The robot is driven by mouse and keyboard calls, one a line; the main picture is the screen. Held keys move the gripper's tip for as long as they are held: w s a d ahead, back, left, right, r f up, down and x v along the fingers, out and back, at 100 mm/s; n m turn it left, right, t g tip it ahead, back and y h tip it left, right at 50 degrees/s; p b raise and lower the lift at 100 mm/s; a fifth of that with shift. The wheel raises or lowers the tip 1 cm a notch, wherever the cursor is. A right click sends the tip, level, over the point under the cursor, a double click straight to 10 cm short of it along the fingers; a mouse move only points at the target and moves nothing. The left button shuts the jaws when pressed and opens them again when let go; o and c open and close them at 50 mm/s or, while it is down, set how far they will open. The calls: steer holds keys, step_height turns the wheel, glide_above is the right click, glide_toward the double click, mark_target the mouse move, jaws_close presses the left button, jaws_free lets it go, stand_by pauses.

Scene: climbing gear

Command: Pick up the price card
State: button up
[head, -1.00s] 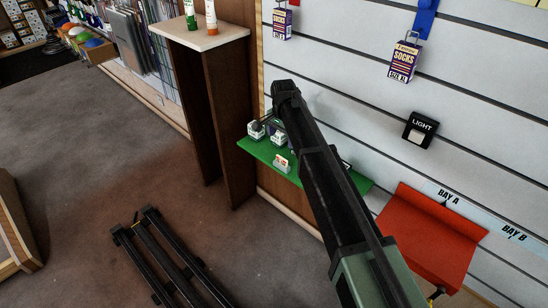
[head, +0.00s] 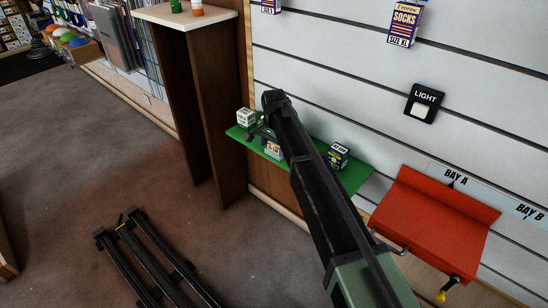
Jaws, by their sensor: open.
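The price card (head: 273,150) is a small white card with orange print at the front edge of the green shelf (head: 352,181), left of my arm. My arm reaches up from the bottom right, and its far end is over the shelf. My gripper (head: 266,136) shows only as small dark parts below that end, just behind and above the card. It is open. The arm partly covers this spot, and I cannot tell whether the fingers touch the card.
A brown wooden unit (head: 205,100) rises at the left.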

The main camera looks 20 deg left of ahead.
mark_target(274, 144)
steer(key=shift+r, duration=0.15)
steer(key=c, duration=1)
step_height(274, 144, up, 20)
steer(key=p, duration=2)
